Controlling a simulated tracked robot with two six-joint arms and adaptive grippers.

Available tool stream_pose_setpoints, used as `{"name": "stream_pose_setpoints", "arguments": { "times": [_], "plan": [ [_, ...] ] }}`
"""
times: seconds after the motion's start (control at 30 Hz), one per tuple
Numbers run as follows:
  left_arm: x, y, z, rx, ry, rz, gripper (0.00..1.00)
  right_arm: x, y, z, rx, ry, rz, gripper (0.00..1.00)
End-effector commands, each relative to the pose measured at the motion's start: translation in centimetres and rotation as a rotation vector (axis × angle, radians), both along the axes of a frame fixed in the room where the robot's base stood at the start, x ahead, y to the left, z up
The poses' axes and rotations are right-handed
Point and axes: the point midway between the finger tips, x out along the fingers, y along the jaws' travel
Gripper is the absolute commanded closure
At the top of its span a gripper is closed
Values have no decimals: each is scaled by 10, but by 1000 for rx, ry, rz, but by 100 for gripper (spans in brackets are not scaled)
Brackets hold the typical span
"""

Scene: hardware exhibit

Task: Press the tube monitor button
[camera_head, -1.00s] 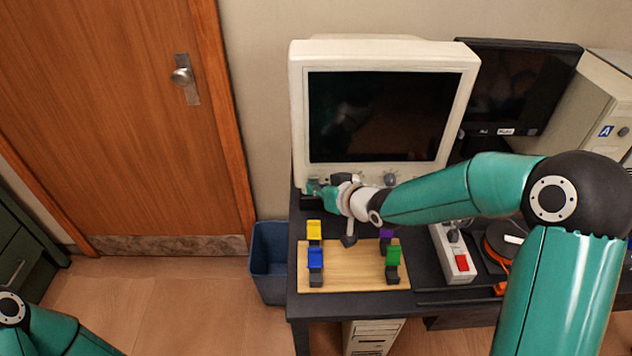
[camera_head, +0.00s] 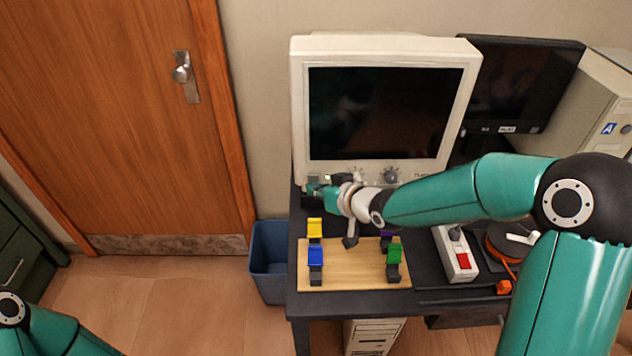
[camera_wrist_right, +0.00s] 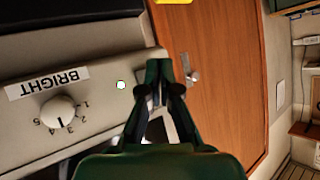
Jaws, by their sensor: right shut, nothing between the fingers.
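The tube monitor (camera_head: 298,110) is a beige box with a dark screen at the back of the desk. My right gripper (camera_head: 312,189) is shut and empty, at the lower left corner of its front panel. In the right wrist view the closed fingers (camera_wrist_right: 163,78) are against or just in front of the panel, beside a small indicator light (camera_wrist_right: 121,85). A knob (camera_wrist_right: 58,112) under a BRIGHT label is farther left there. The button itself is not clearly visible; the fingers may hide it. My left gripper is out of view.
A wooden board (camera_head: 345,270) with coloured clips lies in front of the monitor. A power strip (camera_head: 453,252) with a red switch and an orange cable reel (camera_head: 500,245) are to the right. A blue bin (camera_head: 268,270) stands left of the desk, near the door (camera_head: 110,120).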

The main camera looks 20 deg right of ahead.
Motion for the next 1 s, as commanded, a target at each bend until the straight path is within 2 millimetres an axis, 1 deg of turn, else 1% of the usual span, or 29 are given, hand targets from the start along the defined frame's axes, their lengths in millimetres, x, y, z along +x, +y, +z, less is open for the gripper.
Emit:
{"name": "stream_pose_setpoints", "arguments": {
  "times": [0.2,0.33,0.8,1.0],
  "plan": [
    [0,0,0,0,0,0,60,0,0,0,0,0,0,100],
    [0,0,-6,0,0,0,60,-5,1,-1,0,0,0,100],
    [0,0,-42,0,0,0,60,-49,14,-3,0,-1,1,100],
    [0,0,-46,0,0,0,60,-58,17,-1,0,1,0,100]
  ]
}}
